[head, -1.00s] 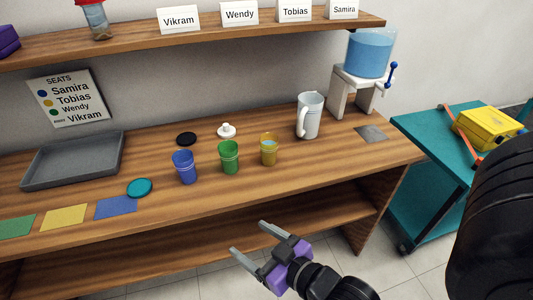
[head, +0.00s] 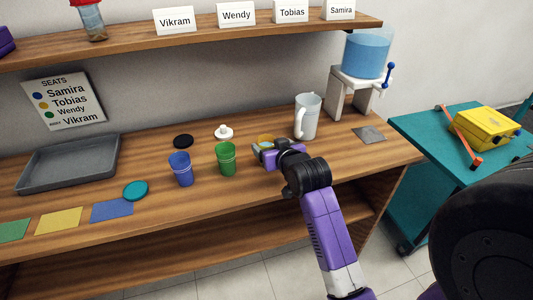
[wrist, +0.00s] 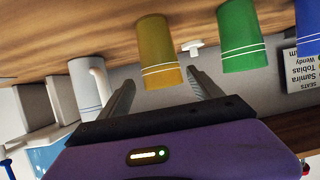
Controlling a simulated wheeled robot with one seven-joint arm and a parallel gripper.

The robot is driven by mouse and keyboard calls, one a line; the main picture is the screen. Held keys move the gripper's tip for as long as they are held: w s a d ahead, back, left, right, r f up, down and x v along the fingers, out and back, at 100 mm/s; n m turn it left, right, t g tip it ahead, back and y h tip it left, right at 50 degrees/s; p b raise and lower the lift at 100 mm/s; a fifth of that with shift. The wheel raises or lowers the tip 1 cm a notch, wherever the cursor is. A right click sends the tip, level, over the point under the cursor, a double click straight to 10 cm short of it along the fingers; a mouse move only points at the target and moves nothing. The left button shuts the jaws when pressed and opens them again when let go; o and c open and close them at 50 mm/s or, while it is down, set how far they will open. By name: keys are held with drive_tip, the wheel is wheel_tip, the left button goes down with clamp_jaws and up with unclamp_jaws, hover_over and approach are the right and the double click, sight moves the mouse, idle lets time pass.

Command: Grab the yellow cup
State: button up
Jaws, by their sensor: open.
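The yellow cup (head: 265,139) stands on the wooden counter, mostly hidden behind my gripper in the head view; only its rim area shows. In the wrist view the yellow cup (wrist: 158,52) appears upside down, ahead of my open fingers and roughly between their lines. My gripper (head: 265,152) is open and empty of any visible grip, reaching over the counter at the cup. In the wrist view its two fingers (wrist: 163,95) lie on either side of the cup. I cannot tell whether they touch it.
A green cup (head: 226,159) and a blue cup (head: 181,170) stand to the left. A white pitcher (head: 307,117) stands close on the right. A white lid with a knob (head: 223,132) and a black disc (head: 183,141) lie behind. A grey tray (head: 60,180) is far left.

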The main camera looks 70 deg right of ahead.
sight(264, 140)
drive_tip(key=x, duration=0.5)
drive_tip(key=shift+w+d+f+p, duration=0.1)
drive_tip(key=shift+w+d+p, duration=0.05)
drive_tip(key=shift+w+p, duration=0.2)
drive_tip(key=shift+c, duration=0.2)
drive_tip(key=c, duration=1.4)
clamp_jaws()
